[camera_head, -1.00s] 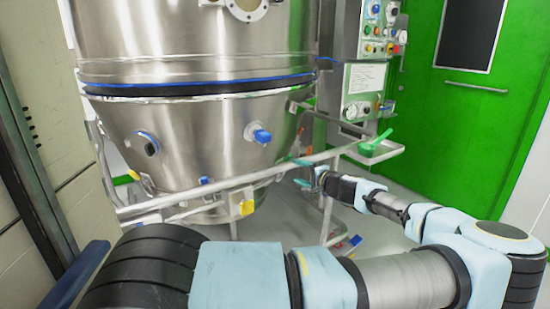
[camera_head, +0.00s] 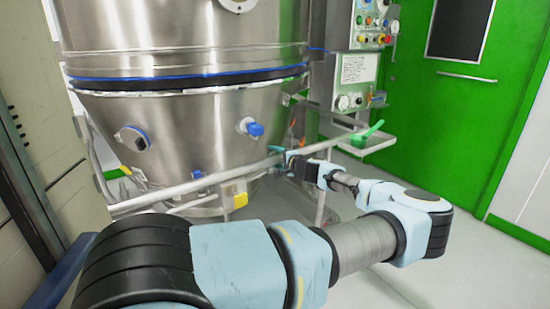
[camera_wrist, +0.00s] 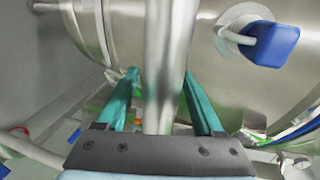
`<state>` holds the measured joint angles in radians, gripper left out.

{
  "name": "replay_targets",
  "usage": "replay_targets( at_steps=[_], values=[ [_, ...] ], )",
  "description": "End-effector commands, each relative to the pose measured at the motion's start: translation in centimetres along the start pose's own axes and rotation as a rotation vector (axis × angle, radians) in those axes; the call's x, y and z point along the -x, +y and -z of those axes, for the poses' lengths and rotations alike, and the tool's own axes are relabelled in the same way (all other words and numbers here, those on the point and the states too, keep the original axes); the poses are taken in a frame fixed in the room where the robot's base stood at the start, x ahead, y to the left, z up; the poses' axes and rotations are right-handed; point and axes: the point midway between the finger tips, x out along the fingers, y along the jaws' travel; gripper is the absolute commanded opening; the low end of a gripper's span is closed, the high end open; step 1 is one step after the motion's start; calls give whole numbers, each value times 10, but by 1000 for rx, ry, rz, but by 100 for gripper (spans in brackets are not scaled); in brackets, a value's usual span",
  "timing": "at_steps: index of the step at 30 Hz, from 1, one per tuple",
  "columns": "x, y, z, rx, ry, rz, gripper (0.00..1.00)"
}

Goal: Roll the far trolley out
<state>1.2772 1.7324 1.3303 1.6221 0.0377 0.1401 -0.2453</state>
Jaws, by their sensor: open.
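The trolley is a steel frame with a long push rail (camera_head: 180,188) along its near side, carrying a large steel vessel (camera_head: 190,115) with a conical lower part. My gripper (camera_head: 276,150) is at the right half of the rail. In the wrist view, the rail (camera_wrist: 168,60) runs between the two teal fingers of my gripper (camera_wrist: 168,90). The fingers are open, one on each side of the rail, with a gap to it. Whether anything touches the rail behind the palm is hidden.
A green door (camera_head: 440,120) is at the right and a control panel (camera_head: 358,70) stands behind the vessel. A small tray (camera_head: 378,143) with a green scoop is at the rail's right end. A beige cabinet (camera_head: 50,120) is close at left. Grey floor (camera_head: 450,270) is clear at right.

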Motion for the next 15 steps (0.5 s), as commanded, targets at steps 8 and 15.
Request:
replay_targets(
  at_steps=[8,15],
  values=[
    [0,0,0,0,1,0,58],
    [0,0,0,0,1,0,31]
  ],
)
